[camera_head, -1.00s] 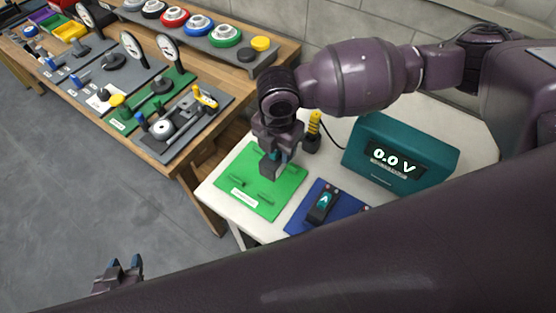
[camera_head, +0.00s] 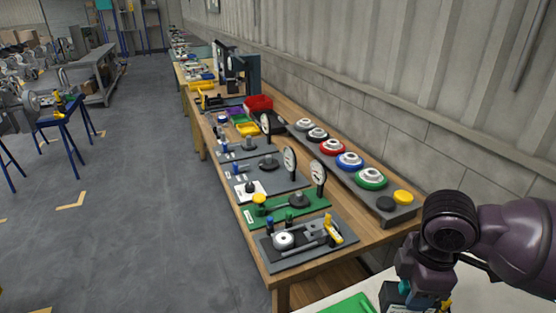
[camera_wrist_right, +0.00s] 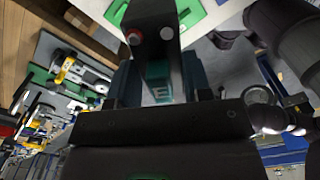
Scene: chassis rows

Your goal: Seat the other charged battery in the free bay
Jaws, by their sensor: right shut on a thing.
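My right gripper (camera_head: 408,292) shows at the bottom right of the head view, low over the white table. In the right wrist view its fingers (camera_wrist_right: 158,88) are shut on a dark battery (camera_wrist_right: 152,22) with a red and a pale round contact on its end. Only a corner of the green board (camera_head: 350,304) shows at the bottom edge of the head view, left of the gripper. A green piece also shows behind the battery in the wrist view (camera_wrist_right: 190,12). The bays are hidden or out of frame. My left gripper is not in view.
A long wooden bench (camera_head: 268,262) runs away along the wall. A rack (camera_head: 402,214) of coloured round parts lies along the wall.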

